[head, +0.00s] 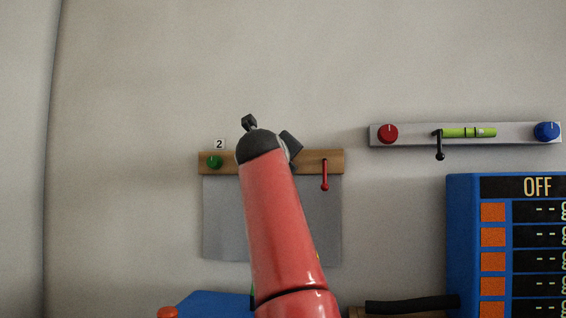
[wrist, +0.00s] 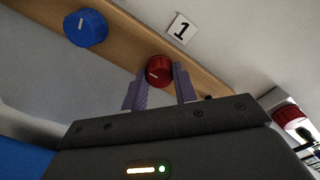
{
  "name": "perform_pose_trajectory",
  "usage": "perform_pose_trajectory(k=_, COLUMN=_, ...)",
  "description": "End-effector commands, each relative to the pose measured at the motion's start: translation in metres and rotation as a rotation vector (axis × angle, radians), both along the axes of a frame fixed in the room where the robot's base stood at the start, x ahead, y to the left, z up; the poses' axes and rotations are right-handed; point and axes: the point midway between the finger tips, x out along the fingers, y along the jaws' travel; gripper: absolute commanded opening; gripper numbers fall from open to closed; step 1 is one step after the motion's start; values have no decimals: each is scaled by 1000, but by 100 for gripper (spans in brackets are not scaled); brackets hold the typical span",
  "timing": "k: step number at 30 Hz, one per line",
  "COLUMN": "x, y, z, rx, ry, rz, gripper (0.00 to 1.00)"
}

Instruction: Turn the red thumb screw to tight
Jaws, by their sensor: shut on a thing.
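The red thumb screw (wrist: 158,70) sits on a wooden rail (wrist: 125,45) in the wrist view, below a white label marked 1 (wrist: 181,29). A short pale mark shows on its face, slanted toward the lower left. In the head view my red arm covers the middle of the wooden rail (head: 310,162), so my fingers and the gripped screw are hidden there.
A blue knob (wrist: 86,28) is on the rail beside the screw. The head view shows a green knob (head: 214,162) by a label 2, a red lever (head: 325,178), and a separate grey rail (head: 410,142) with another red knob (head: 387,134). The wall above is clear.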

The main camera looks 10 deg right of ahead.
Motion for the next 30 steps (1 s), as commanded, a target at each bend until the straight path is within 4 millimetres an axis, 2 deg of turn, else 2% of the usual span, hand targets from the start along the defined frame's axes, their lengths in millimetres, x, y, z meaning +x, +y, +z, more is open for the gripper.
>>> perform_pose_trajectory(k=19, x=1, y=0, z=-2, rx=45, ry=-12, rz=0, gripper=5)
perform_pose_trajectory(k=20, x=1, y=0, z=-2, rx=45, ry=-12, rz=0, gripper=32)
perform_pose_trajectory(k=24, x=1, y=0, z=-2, rx=44, ry=-14, rz=0, gripper=50)
perform_pose_trajectory(k=30, x=0, y=0, z=-1, rx=43, ry=-16, rz=0, gripper=50)
